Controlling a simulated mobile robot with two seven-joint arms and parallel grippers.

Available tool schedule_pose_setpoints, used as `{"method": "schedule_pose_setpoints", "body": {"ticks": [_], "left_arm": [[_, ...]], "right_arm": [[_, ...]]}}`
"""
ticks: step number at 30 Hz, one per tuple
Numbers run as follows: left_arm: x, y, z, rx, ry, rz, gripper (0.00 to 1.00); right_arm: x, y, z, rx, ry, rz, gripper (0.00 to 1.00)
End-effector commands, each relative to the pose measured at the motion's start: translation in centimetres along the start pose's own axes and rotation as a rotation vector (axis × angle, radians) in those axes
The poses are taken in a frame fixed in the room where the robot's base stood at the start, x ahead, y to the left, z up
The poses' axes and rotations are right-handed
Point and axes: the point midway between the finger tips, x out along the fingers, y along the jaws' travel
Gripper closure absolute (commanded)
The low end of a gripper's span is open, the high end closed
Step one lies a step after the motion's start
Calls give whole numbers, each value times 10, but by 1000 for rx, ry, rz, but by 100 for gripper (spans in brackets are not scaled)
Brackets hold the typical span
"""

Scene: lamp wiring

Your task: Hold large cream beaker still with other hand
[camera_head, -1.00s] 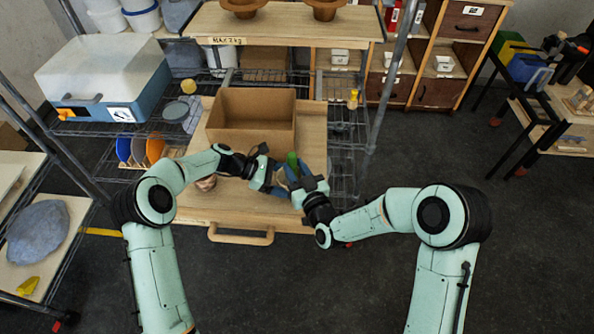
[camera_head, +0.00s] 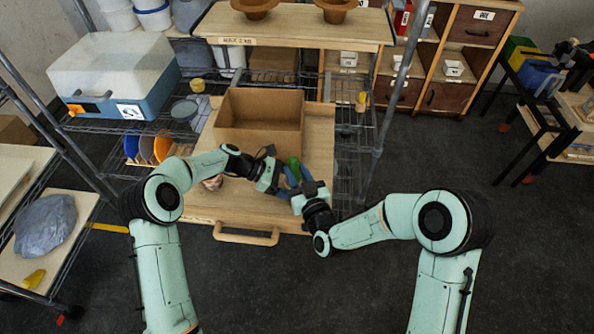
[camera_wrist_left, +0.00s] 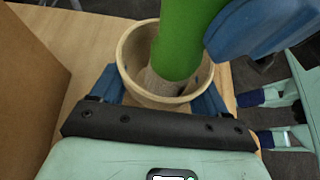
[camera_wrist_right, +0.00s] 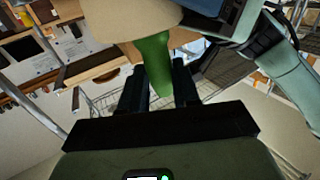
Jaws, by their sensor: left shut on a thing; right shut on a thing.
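The large cream beaker (camera_wrist_left: 134,65) sits upright between the blue fingers of my left gripper (camera_wrist_left: 160,92), which is shut on it. A green rod-like thing (camera_wrist_left: 185,35) with a greyish lower end stands inside the beaker. My right gripper (camera_wrist_right: 160,85) is shut on the green thing (camera_wrist_right: 152,60), and the beaker (camera_wrist_right: 130,18) shows beyond it. In the head view the left gripper (camera_head: 276,182) and right gripper (camera_head: 299,186) meet around the green thing (camera_head: 293,168), and the beaker is mostly hidden there.
An open cardboard box (camera_head: 260,120) stands on the wooden board (camera_head: 190,210) just behind the grippers. A pinkish-brown object (camera_head: 212,183) lies left of them, partly behind my left arm. A wire rack (camera_head: 350,130) is to the right. The floor in front is clear.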

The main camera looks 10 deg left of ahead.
Motion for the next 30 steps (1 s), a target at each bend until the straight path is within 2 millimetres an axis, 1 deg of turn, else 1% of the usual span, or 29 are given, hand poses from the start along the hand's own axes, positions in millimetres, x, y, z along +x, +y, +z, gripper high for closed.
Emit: {"method": "schedule_pose_setpoints", "body": {"ticks": [1,7,14,21,30], "left_arm": [[2,1,2,2,-2,4,62],[0,3,1,2,0,11,62],[-2,5,1,2,1,18,62],[-3,6,1,2,3,20,62],[-4,5,0,2,4,18,62]], "right_arm": [[-3,-7,1,7,-6,-16,100],[-8,-5,3,8,-9,-19,100],[-13,0,4,7,-13,-18,100],[-14,11,4,7,-16,-12,100],[-8,22,2,2,-13,-5,100]]}}
